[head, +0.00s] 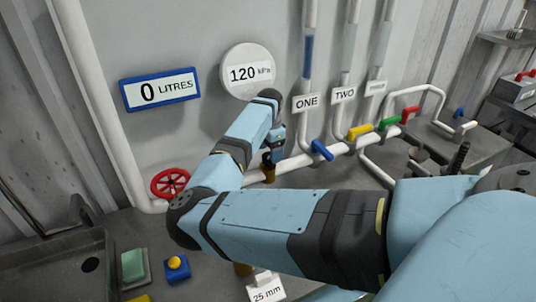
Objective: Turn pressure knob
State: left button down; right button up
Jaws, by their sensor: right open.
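A round white dial (248,71) on the back wall reads 120 kPa. A red spoked handwheel (170,183) sits on the white pipe at the left; I cannot tell whether it is the pressure knob. My right arm crosses from the right and bends back toward the wall. My right gripper (268,166) points down, open, at the pipe below the dial and right of the handwheel. A dark, brownish part shows at its fingertips; contact is unclear. My arm hides much of the bench in front. My left gripper is out of view.
A blue-framed display (160,89) reads 0 LITRES. Blue (321,150), yellow (360,131), green (389,124) and red (410,114) handles line the pipes at right. A yellow button on a blue base (177,267) and a green block (133,265) stand front left.

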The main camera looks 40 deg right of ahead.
jog(key=shift+f, duration=1.35)
